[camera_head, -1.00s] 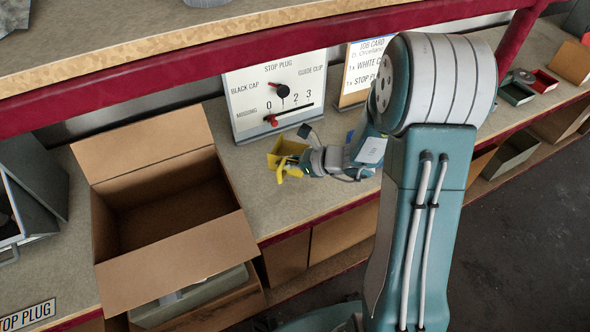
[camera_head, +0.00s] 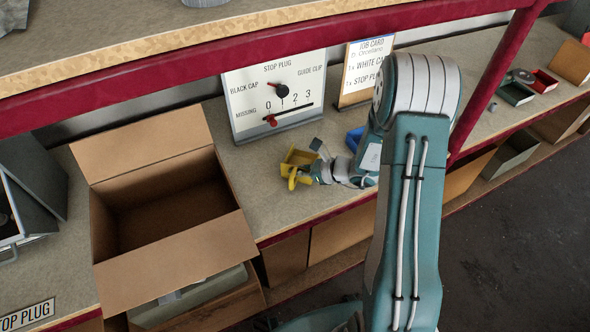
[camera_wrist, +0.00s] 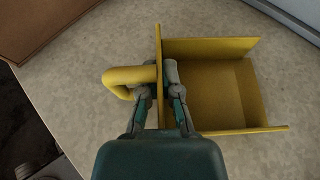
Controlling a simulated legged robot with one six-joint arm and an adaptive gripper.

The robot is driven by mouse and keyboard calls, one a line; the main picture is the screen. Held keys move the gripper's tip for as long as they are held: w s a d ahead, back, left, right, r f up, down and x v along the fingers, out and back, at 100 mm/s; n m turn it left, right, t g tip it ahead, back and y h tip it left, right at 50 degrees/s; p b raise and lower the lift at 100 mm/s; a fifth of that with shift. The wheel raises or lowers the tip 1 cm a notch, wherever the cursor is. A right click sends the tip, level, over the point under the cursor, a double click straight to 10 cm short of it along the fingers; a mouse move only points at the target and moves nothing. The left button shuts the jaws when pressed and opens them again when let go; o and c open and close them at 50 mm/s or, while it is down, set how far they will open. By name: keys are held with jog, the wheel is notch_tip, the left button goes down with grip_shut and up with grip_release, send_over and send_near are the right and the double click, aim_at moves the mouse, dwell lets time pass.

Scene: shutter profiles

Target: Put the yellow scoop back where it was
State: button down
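The yellow scoop (camera_head: 299,160) is over the bench in front of the dial board. It looks low, but I cannot tell whether it touches the bench. In the wrist view the scoop (camera_wrist: 215,92) has its open tray to the right and its hooked handle to the left. My gripper (camera_head: 312,172) is at its handle end. In the wrist view my gripper (camera_wrist: 159,88) has one finger on each side of the scoop's upright back wall, closed on it. The fingertips partly hide the wall and the handle's root.
An open cardboard box (camera_head: 165,205) stands to the left. The dial board (camera_head: 277,95) and a job card (camera_head: 364,70) stand behind. A blue item (camera_head: 355,138) is partly hidden by my arm. An upper shelf with a red edge (camera_head: 250,70) runs above. Bare bench (camera_head: 250,180) surrounds the scoop.

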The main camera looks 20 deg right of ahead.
jog(key=c, duration=0.8)
grip_release()
jog(key=shift+d, duration=0.25)
jog(key=shift+c, duration=0.2)
jog(key=shift+o, duration=0.2)
jog(key=shift+d, duration=0.15)
jog(key=shift+a+r, duration=0.1)
jog(key=shift+a, duration=0.35)
jog(key=v, duration=1)
jog(key=shift+s+d, duration=0.1)
jog(key=shift+d, duration=0.3)
jog(key=shift+s+d+r, duration=0.35)
jog(key=shift+s, duration=0.05)
jog(key=s+a+r+n+g+h, duration=0.4)
jog(key=s+a+r+n+g, duration=0.2)
jog(key=s+a+r+n, duration=0.45)
jog(key=s+d+r+n+t+h, duration=0.2)
jog(key=s+r+n+t+h, duration=0.2)
jog(key=s+r+n+h, duration=0.3)
jog(key=shift+s+r+n, duration=0.8)
jog(key=shift+r+n, duration=0.9)
jog(key=shift+n, duration=1.95)
